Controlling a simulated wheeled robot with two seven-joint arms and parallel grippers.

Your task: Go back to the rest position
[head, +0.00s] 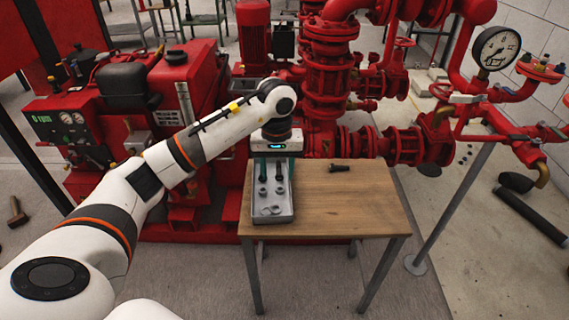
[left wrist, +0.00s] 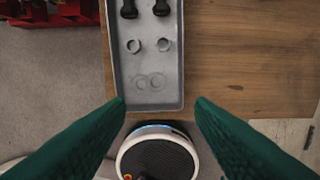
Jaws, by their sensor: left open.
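My left gripper (head: 275,152) hangs over the far end of a grey tray (head: 272,212) on the wooden table. In the left wrist view its two green fingers stand wide apart with nothing between them, so the gripper (left wrist: 159,103) is open and empty. The tray also shows there (left wrist: 150,90), below the fingers. It holds two dark bolts (left wrist: 145,8), two nuts (left wrist: 148,45) and two flat rings (left wrist: 150,82). My right gripper is not in view.
The wooden table (head: 345,205) is mostly bare, with a dark bolt (head: 339,167) near its far edge. Red pump pipework (head: 330,80) stands close behind it. A red engine (head: 150,95) is on the left. A black pipe (head: 530,215) lies on the floor at right.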

